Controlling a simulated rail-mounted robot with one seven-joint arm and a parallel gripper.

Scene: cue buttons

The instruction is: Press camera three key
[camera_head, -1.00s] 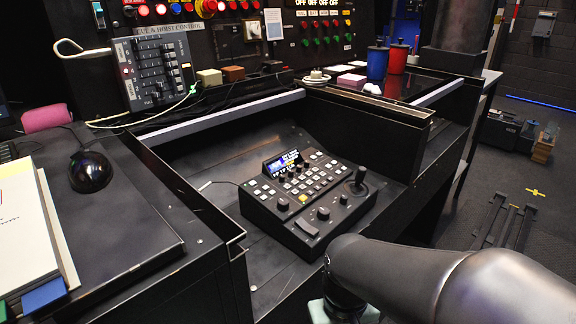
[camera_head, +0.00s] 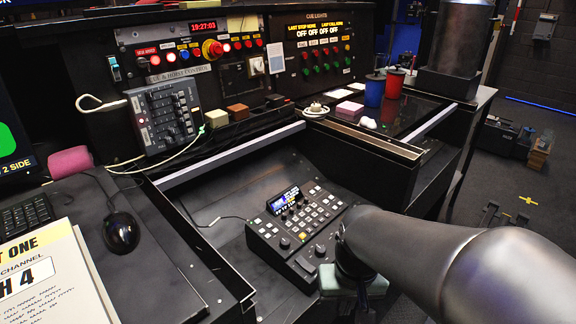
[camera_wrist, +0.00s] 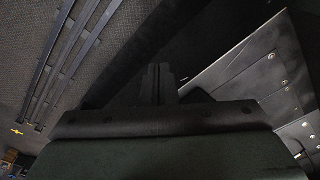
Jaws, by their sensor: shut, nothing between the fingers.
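The camera control panel (camera_head: 268,240) is a black box in the recessed desk bay in the head view. It has a small lit screen (camera_head: 284,198), rows of pale square keys, several knobs and one yellow-lit key (camera_head: 303,236). The key labels are too small to read, so I cannot tell which is camera three. My arm covers the panel's right end. My gripper (camera_wrist: 157,84) is shut and empty in the wrist view, over dark surfaces with no key in sight. Its fingers are hidden in the head view, where my wrist is at the panel's right front.
A black mouse (camera_head: 121,232), a keyboard (camera_head: 26,214) and a printed document (camera_head: 50,275) lie on the left desk. A slider box (camera_head: 163,118) leans at the back. Blue (camera_head: 374,91) and red (camera_head: 394,84) canisters stand back right. Raised bay edges flank the panel.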

